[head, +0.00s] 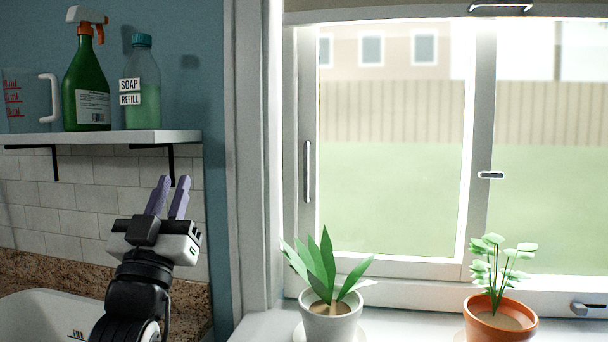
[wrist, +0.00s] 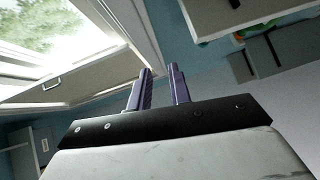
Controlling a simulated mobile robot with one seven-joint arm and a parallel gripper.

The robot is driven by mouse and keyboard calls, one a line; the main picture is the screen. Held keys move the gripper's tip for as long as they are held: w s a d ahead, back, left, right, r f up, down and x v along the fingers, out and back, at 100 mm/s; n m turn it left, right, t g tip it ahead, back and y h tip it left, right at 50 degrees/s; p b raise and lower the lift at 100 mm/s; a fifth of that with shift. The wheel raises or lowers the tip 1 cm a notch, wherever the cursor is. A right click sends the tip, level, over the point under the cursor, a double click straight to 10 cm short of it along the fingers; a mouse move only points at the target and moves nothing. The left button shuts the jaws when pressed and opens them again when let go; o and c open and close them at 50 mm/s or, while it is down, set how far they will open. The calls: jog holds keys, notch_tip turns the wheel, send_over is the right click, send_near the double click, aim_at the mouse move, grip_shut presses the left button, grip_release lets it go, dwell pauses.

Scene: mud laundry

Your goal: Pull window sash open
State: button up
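The window sash (head: 394,267) is a white-framed pane at the centre of the head view. A slim upright metal handle (head: 307,171) is on its left side. A small horizontal metal fitting (head: 490,175) sits on the middle upright. My gripper (head: 172,182) is left of the window, in front of the tiled wall, with its purple fingers pointing up. The fingers are apart with nothing between them, and the gripper touches neither sash nor handle. In the wrist view, the window frame (wrist: 95,85) is at upper left with a metal handle (wrist: 52,82), clear of the fingers (wrist: 160,70).
A grey-potted plant (head: 329,318) and a terracotta-potted plant (head: 500,325) stand on the sill before the window. A shelf (head: 110,138) with a spray bottle (head: 87,90), soap bottle (head: 141,85) and measuring jug (head: 28,100) is above my gripper. A sink (head: 45,315) is at lower left.

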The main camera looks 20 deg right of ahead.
aim_at(305, 174)
jog(key=w+d+f+m+g+h, duration=0.2)
jog(key=w+d+f+g+h, duration=0.15)
jog(key=d, duration=0.45)
jog(key=w+d+f+m+g+h, duration=0.2)
jog(key=d+g, duration=0.3)
jog(key=d, duration=0.4)
jog(key=p+x, duration=0.4)
jog(key=x, duration=0.9)
jog(key=shift+w+d+f, duration=0.1)
jog(key=shift+w+d, duration=0.05)
jog(key=shift+w, duration=0.2)
grip_shut()
